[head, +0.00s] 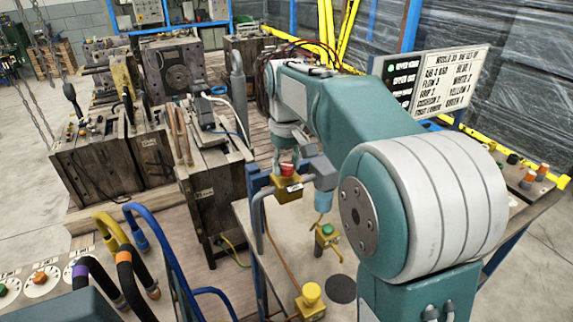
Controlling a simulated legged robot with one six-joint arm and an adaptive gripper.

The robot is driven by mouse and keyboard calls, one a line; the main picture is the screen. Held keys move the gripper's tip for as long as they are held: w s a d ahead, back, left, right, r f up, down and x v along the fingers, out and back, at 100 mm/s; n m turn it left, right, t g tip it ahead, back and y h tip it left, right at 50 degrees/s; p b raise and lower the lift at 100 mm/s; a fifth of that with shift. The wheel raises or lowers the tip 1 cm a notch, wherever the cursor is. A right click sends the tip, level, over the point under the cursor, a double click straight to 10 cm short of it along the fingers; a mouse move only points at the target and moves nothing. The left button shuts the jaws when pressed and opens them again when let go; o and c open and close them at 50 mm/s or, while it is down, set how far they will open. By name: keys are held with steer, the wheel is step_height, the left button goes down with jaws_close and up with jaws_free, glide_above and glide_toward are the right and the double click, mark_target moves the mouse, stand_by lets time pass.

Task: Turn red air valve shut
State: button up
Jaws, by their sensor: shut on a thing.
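The red air valve (287,169) shows as a small red knob on a brass-yellow block (289,190), left of the middle in the head view. The block is on grey pipework at the edge of a blue-framed bench. My gripper (287,157) points down over the red knob from above and is shut on it. The fingers are small in the picture and partly hide the knob, so its turn angle cannot be told.
A grey and blue cylinder (324,180) is close on the right of the valve. A brass fitting with a green top (327,234) and a yellow knob (311,294) stand nearer me. Heavy moulds (210,180) stand on the left. A white sign (446,80) is behind my arm.

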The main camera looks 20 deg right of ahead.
steer(key=m, duration=0.4)
steer(key=shift+f+m, duration=0.15)
steer(key=shift+m, duration=2.75)
steer(key=o, duration=1.2)
steer(key=shift+w, duration=0.1)
steer(key=shift+c, duration=0.2)
steer(key=shift+a, duration=0.1)
